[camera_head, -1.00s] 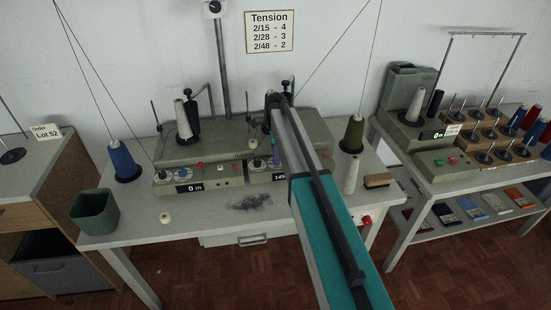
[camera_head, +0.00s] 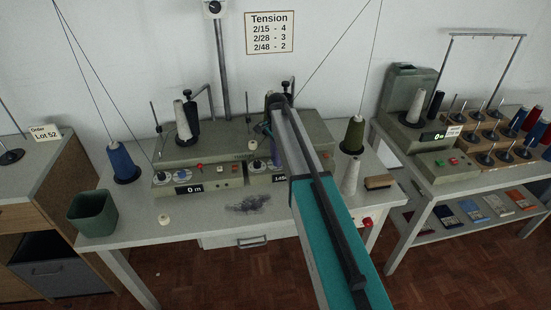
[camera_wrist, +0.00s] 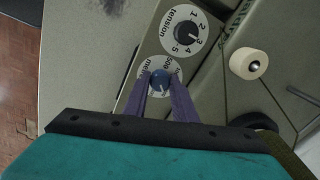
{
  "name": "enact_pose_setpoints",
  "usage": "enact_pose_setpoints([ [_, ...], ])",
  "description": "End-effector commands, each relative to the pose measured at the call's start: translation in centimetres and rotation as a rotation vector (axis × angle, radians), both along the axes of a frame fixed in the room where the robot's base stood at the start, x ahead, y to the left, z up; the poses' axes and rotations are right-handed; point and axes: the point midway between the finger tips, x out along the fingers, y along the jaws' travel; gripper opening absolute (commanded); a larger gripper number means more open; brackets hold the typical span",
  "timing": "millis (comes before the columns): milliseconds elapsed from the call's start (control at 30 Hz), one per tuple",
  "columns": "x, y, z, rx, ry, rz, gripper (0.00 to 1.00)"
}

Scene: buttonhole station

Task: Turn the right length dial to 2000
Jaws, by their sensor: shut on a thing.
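The right length dial shows in the wrist view as a white disc marked "metres" (camera_wrist: 145,75) with a blue knob (camera_wrist: 160,77). My gripper (camera_wrist: 161,84) has its two purple fingers closed on the sides of this knob. The fingers and my wrist hide much of the dial's scale, so I cannot read its setting. In the head view my gripper (camera_head: 276,158) is at the front of the right winding unit, partly hidden by my arm. The right display (camera_head: 280,178) is partly covered and starts with "145".
A tension dial (camera_wrist: 186,33) with a black knob sits beside the length dial. A cream roller (camera_wrist: 248,63) and thread are near it. The left unit's display (camera_head: 190,189) reads 0 m.

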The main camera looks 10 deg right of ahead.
Motion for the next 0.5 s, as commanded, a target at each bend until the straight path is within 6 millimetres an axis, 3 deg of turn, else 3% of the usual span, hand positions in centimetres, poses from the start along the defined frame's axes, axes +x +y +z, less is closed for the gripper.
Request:
enact_pose_setpoints([
  [100, 0.01, -0.02, 0.01, 0.000, 0.000, -0.001, 0.02],
  [133, 0.01, -0.02, 0.01, 0.000, 0.000, -0.001, 0.28],
  [233, 0.01, -0.02, 0.00, 0.000, 0.000, -0.002, 0.43],
  [500, 0.01, -0.02, 0.00, 0.000, 0.000, -0.002, 0.43],
])
